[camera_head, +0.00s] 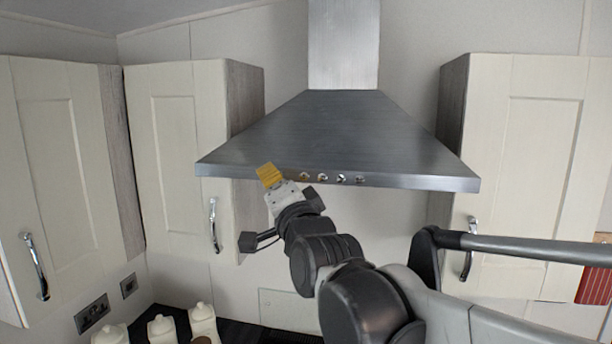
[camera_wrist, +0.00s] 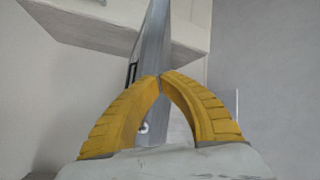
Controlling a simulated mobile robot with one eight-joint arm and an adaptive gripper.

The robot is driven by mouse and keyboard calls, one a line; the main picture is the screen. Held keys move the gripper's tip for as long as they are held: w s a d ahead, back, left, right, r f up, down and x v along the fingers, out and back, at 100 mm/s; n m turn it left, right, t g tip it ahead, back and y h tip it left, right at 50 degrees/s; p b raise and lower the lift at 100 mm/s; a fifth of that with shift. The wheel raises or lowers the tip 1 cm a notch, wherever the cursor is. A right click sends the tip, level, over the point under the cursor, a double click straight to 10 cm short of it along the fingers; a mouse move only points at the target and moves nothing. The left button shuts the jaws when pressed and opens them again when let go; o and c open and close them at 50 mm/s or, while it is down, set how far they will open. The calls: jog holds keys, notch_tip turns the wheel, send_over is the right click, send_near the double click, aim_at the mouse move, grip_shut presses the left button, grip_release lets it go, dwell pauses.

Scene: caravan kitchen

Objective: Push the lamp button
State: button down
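The grey metal range hood (camera_head: 345,125) hangs on the wall in the head view. Several small round buttons (camera_head: 322,178) sit in a row on its front strip; no marking shows which one is for the lamp. My gripper (camera_head: 266,168) has yellow fingers and overlaps the strip just left of the row in the head view. Its distance from the strip is unclear. In the wrist view the fingertips of my gripper (camera_wrist: 161,77) meet with nothing between them. One small round button (camera_wrist: 144,128) shows partly behind the left finger, and the hood (camera_wrist: 154,45) runs upward behind.
Cream cupboards flank the hood, one on the left (camera_head: 180,150) and one on the right (camera_head: 535,150), with metal handles. White jars (camera_head: 203,322) stand on the dark counter below. The wall under the hood is mostly clear.

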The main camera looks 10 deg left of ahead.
jog(key=shift+s, duration=0.1)
jog(key=shift+s+a+p, duration=0.2)
jog(key=shift+s+p, duration=0.35)
jog(key=shift+s, duration=2.4)
jog(key=shift+w, duration=0.1)
